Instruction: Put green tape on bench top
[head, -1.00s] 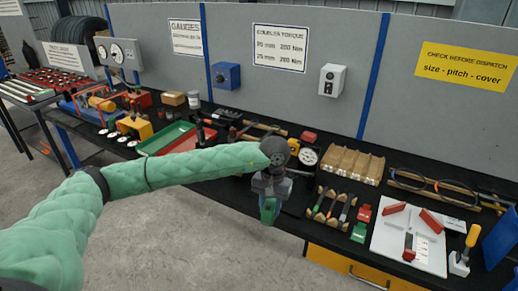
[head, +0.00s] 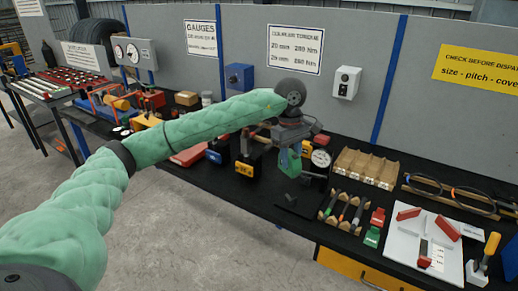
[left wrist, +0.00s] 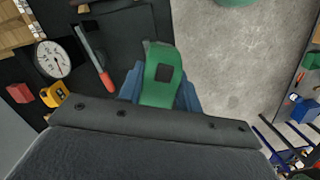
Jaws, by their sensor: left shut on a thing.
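The green tape (head: 290,162), a green case with a dark square on its face, is held by my left gripper (head: 288,148) in the head view. In the left wrist view the green tape (left wrist: 162,75) sits between the blue-grey fingers of my left gripper (left wrist: 160,92), which are shut on it. It appears raised above the black bench top (head: 262,192), close to the front edge; the exact height cannot be told. My right gripper is not in view.
A dark flat pad (head: 300,203) lies below the tape. Nearby stand a dial gauge (head: 321,158), a yellow-and-black tape measure (head: 245,168), a rack of tools (head: 343,210) and a white board (head: 415,245). Some black bench surface around the pad is bare. Concrete floor (left wrist: 220,50) lies beyond the edge.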

